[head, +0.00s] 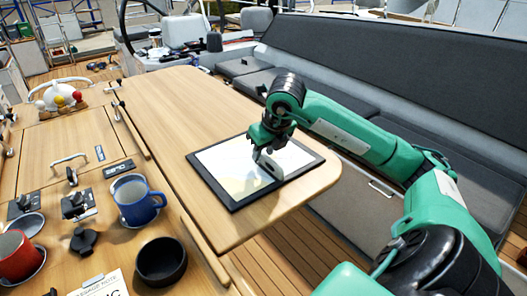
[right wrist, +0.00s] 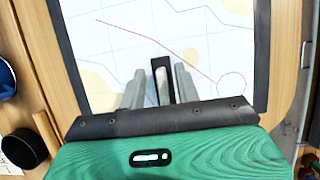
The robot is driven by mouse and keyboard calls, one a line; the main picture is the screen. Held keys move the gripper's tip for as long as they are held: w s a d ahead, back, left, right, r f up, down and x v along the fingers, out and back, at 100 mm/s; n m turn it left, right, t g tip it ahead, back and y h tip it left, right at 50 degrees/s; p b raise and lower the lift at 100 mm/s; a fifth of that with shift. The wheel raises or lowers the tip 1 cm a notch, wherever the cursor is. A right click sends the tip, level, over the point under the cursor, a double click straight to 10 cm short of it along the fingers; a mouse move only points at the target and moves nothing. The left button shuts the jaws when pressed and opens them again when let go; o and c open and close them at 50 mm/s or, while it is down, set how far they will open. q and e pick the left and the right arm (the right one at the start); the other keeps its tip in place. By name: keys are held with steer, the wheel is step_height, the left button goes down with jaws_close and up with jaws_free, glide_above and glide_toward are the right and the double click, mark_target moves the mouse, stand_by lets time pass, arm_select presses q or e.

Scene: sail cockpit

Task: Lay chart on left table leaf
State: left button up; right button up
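The chart (head: 225,170) is a pale sheet in a dark rectangular frame. It lies flat on the wooden table leaf (head: 185,110) at the right of the table in the head view, near the leaf's rounded front corner. In the right wrist view the chart (right wrist: 110,45) shows map lines and a black upright handle (right wrist: 162,70). My right gripper (head: 266,165) is low over the chart, its fingers (right wrist: 160,85) on either side of the handle. A narrow gap shows beside the handle, so the fingers look open. My left gripper is not in view.
The table's middle section holds a blue mug (head: 137,200), a red mug (head: 18,257), a black bowl (head: 162,261) and several dark fittings. A grey cushioned bench (head: 420,80) runs along the right. The far part of the leaf is clear.

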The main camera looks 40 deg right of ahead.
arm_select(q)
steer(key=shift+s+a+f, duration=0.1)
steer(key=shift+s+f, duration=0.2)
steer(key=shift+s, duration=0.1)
arm_select(e)
steer(key=v, duration=1.1)
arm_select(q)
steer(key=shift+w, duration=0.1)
